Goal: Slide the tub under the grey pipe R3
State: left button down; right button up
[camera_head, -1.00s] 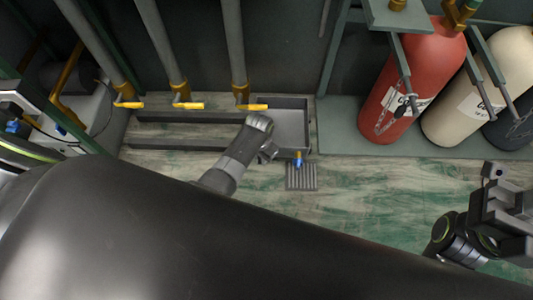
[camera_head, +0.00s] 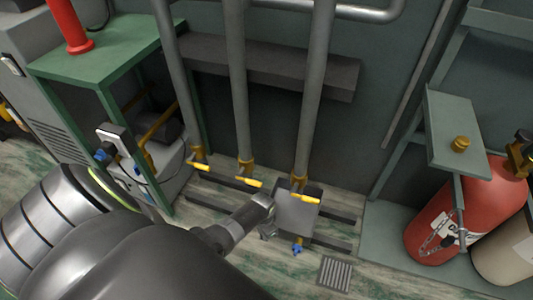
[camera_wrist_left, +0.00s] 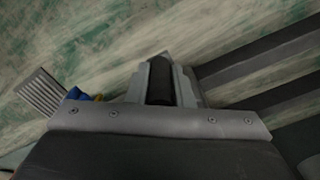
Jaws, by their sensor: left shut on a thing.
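The tub (camera_head: 287,220) is a grey open box on dark floor rails, with a blue valve (camera_head: 297,248) at its front. It stands below the valve end of the rightmost of three grey pipes (camera_head: 314,100); no R3 label is readable. That pipe's yellow handle (camera_head: 306,198) is above the tub in the picture. My left gripper (camera_head: 267,229) is at the tub's front left. In the left wrist view its jaws (camera_wrist_left: 162,82) are closed around a dark grip, and the blue valve shows at left. My right gripper is out of view.
Rails (camera_head: 335,214) extend to both sides of the tub. A floor grate (camera_head: 336,273) lies at front right. A red cylinder (camera_head: 470,215) stands on a platform at right, and a green table (camera_head: 100,50) at left. A dark ledge (camera_head: 270,65) runs behind the pipes.

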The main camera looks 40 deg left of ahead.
pick_arm(q)
jog(key=c, duration=1.3)
grip_release()
